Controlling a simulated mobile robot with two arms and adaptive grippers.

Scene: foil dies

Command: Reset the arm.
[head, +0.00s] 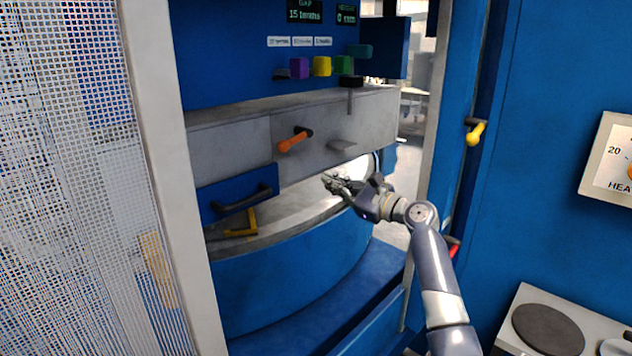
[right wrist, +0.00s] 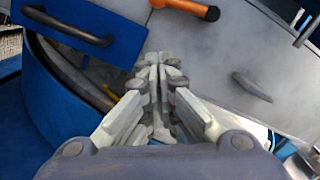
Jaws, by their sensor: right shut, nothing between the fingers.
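My right arm (head: 442,285) reaches up from the lower right in the head view. Its gripper (head: 330,181) is in front of the opening of the blue machine, below the grey panel (head: 235,150). In the right wrist view the gripper (right wrist: 162,62) has its fingers together with nothing between them. The fingertips appear apart from the orange handle (head: 293,140) and the grey fin (head: 342,144) above. My left gripper is not in view.
A blue plate with a black handle (head: 240,202) and a yellow bracket (head: 243,224) are left of the gripper. A mesh screen (head: 70,180) and pale post (head: 165,180) stand at left. A yellow lever (head: 475,133) is at right. A hotplate (head: 547,328) sits lower right.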

